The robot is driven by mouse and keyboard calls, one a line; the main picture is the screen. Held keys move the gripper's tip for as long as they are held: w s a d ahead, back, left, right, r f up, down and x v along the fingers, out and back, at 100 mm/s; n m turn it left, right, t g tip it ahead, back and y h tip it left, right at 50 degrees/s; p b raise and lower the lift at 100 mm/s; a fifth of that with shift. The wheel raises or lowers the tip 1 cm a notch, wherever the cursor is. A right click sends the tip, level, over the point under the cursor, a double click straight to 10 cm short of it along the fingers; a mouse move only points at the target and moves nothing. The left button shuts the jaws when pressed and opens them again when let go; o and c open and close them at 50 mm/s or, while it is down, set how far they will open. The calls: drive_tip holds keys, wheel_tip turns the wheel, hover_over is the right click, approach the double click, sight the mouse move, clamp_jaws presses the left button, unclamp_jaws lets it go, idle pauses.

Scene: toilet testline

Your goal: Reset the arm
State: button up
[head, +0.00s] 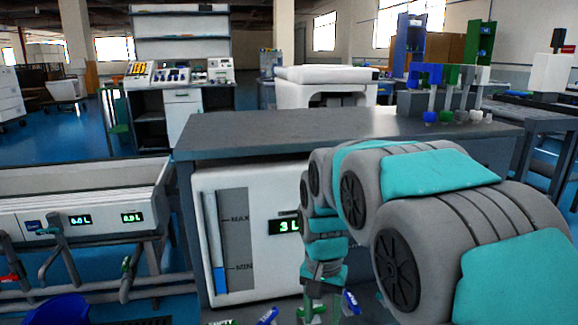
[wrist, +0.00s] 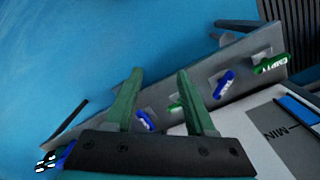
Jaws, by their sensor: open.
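My arm is bent and reaches down in front of the workbench (head: 330,128), at the right of the head view. In the wrist view my gripper (wrist: 160,72) has its two green fingers spread apart, with nothing between them. A grey panel with small blue handles (wrist: 223,84) and green handles (wrist: 271,64) lies close to the fingers in the wrist view. I cannot tell whether the fingers touch it.
A white tank (head: 245,235) with a MIN/MAX gauge and a lit display stands under the workbench, close behind the arm. A white trough (head: 95,215) with pipes and valves is at the left. Coloured fittings (head: 440,90) stand on the bench's right end. Blue floor (head: 60,140) is open at the back left.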

drive_tip(key=s+d+n, duration=0.2)
drive_tip(key=s+d, duration=0.2)
drive_tip(key=s, duration=0.8)
drive_tip(key=s+d+n+g+p, duration=0.1)
drive_tip(key=s+d, duration=0.3)
drive_tip(key=s, duration=0.9)
drive_tip(key=shift+s+d+f+n, duration=0.15)
drive_tip(key=shift+d+f+n, duration=0.1)
drive_tip(key=shift+n, duration=0.55)
